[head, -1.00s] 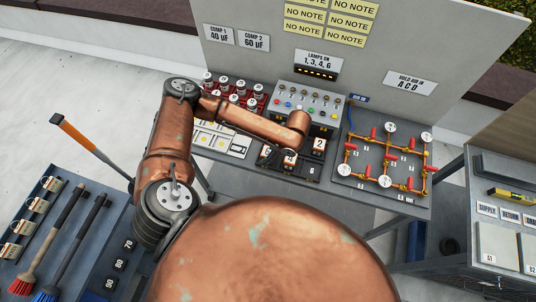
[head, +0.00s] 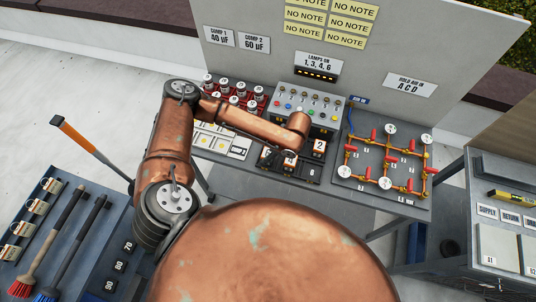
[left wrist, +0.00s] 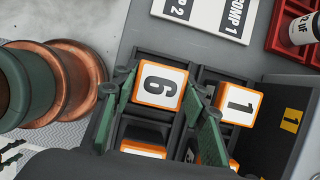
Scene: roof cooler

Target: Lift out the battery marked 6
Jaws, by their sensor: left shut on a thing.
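The battery marked 6 (left wrist: 160,86) has an orange-edged white top and shows in the left wrist view in a dark rack (left wrist: 222,74). My left gripper (left wrist: 164,82) is shut on it, one green finger along each side. Whether it is clear of its slot, I cannot tell. The battery marked 1 (left wrist: 238,104) is just to its right, close to the right finger. In the head view, my left gripper (head: 287,157) is at the rack, small and partly hidden by my arm. A battery marked 2 (head: 319,146) stands to its right. My right gripper is not in view.
A lamp box (head: 305,104) stands behind the rack. Red trays of cylinders (head: 235,93) are at the back left, and a pipe board with gauges (head: 385,160) is on the right. White COMP cards (left wrist: 205,17) lie beyond the rack in the left wrist view.

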